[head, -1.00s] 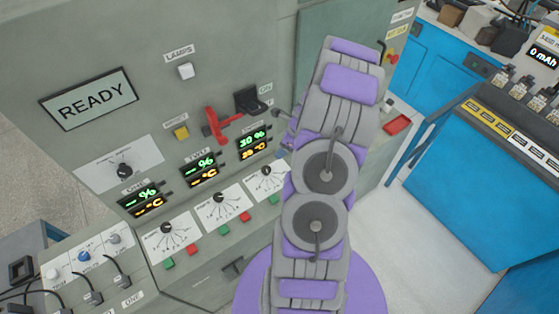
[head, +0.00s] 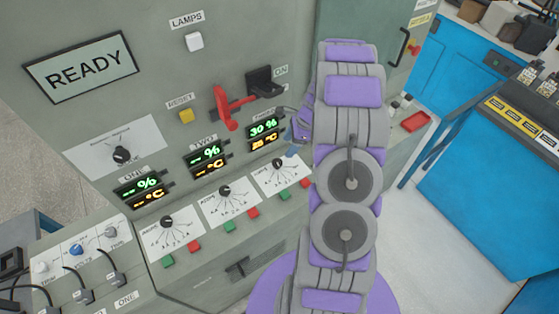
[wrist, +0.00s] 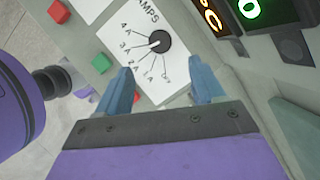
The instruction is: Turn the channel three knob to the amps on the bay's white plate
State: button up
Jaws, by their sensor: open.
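The channel three knob (head: 278,163) is a black dial on a white scale plate, below the display headed THREE. In the wrist view the knob (wrist: 159,41) shows close up on its AMPS plate (wrist: 122,22), marked from OFF through 1A, 2A and 3A to 4A. A pale pointer mark lies on its left side; the exact setting is hard to tell. My gripper (wrist: 162,74) is open, its two blue fingers on either side just short of the knob and not touching it. In the head view my arm hides most of the gripper.
Knobs for channel one (head: 167,222) and channel two (head: 224,191) sit to the left. Red and green buttons (head: 282,196) lie just below the knobs. A red lever (head: 225,108) juts out above. A white plate (head: 548,140) is on the blue bench at right.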

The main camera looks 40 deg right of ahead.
aim_at(278, 162)
jog(key=b+x, duration=0.1)
jog(key=x, duration=0.9)
jog(key=shift+w+f, duration=0.1)
jog(key=shift+f, duration=0.15)
jog(key=shift+c, duration=0.2)
jog(key=c, duration=1)
jog(key=shift+w+d+r+n+g+p, duration=0.1)
jog(key=shift+r+n+g+p, duration=0.2)
jog(key=shift+n+p, duration=0.5)
jog(key=shift+f+n+p, duration=0.2)
jog(key=shift+n+p, duration=0.1)
jog(key=shift+n, duration=0.3)
jog(key=o, duration=1)
jog(key=shift+o, duration=0.2)
